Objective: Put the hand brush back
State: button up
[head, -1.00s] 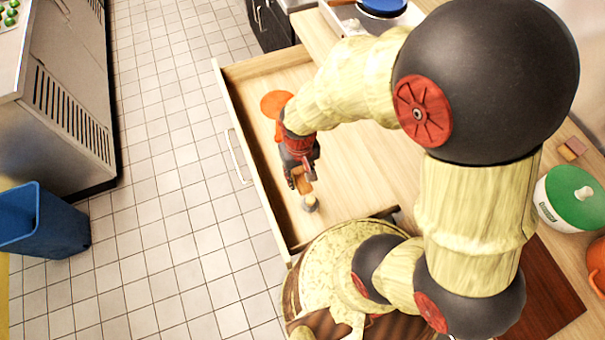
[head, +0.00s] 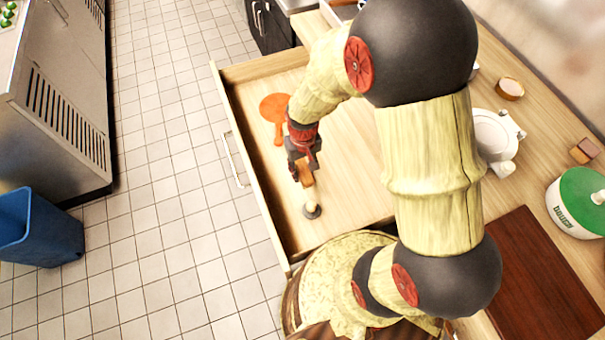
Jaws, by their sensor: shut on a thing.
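The hand brush shows a short orange-brown handle (head: 305,174) and a pale neck that ends in a round grey head (head: 312,211). My gripper (head: 303,161) points down and is shut on the handle; its fingers hide the top part. The brush is over the inside of an open wooden drawer (head: 345,205), toward its near end, with the head lowest. I cannot tell whether the head touches the drawer floor.
A flat orange utensil with a round end (head: 275,106) lies in the drawer behind my gripper. The counter at right holds a dark brown board (head: 540,285), a white canister with a green lid (head: 585,200) and a white teapot-like vessel (head: 495,135). A blue bin (head: 40,230) stands on the floor at left.

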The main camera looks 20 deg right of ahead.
aim_at(303, 172)
jog(key=shift+w+d+f, duration=0.2)
jog(key=shift+w+f, duration=0.45)
jog(key=shift+f, duration=0.15)
jog(key=shift+w+d+f+b, duration=0.15)
jog(key=shift+f+b, duration=0.4)
jog(key=shift+f, duration=0.35)
jog(key=shift+w+a+f+b, duration=0.1)
jog(key=shift+f+b, duration=0.45)
jog(key=shift+f, duration=0.35)
jog(key=shift+f, duration=0.15)
jog(key=o, duration=1.1)
